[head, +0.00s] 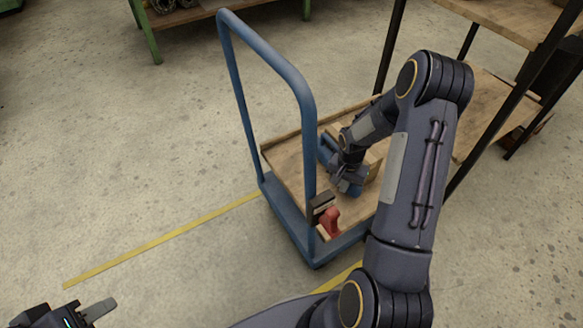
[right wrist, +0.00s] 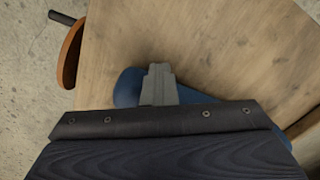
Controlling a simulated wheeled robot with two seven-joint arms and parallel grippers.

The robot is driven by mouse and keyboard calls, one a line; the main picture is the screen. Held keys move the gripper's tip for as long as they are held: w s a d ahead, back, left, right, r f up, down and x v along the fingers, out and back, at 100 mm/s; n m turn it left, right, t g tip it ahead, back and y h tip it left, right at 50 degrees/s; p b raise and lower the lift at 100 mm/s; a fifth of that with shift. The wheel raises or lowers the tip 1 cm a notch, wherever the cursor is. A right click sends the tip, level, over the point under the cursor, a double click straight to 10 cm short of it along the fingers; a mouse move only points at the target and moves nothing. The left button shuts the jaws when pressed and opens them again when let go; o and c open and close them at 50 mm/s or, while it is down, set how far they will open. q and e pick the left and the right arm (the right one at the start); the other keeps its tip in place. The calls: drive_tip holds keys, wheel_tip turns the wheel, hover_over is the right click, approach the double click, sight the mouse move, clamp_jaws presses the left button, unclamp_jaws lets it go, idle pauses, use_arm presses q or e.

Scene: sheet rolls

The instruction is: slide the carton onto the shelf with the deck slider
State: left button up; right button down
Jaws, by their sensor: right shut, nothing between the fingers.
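A tan carton (head: 374,168) sits on the wooden deck of the blue cart, largely hidden behind my right arm. A blue bar (head: 327,152), which looks like the deck slider, lies across the deck beside the carton; it also shows in the right wrist view (right wrist: 127,87). My right gripper (head: 347,181) is low over the deck at this bar, shut and empty. Its fingers (right wrist: 158,84) overlap the bar in the wrist view; I cannot tell whether they touch it. The wooden shelf (head: 483,112) stands right of the cart. My left gripper (head: 98,311) is at the bottom left, partly cut off, away from the cart.
The cart's tall blue handle (head: 277,62) rises on the near left side. A red piece (head: 331,222) and a black block (head: 322,206) are near its foot. Dark shelf posts (head: 390,45) stand behind. A green-legged bench (head: 147,30) is at the back. The left floor is clear.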

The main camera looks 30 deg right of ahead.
sight(371, 171)
drive_tip(key=shift+w+d, duration=0.2)
drive_tip(key=shift+d, duration=2.45)
use_arm(q)
drive_tip(key=shift+r, duration=0.1)
use_arm(e)
drive_tip(key=shift+w+d, duration=0.2)
drive_tip(key=shift+d, duration=2.5)
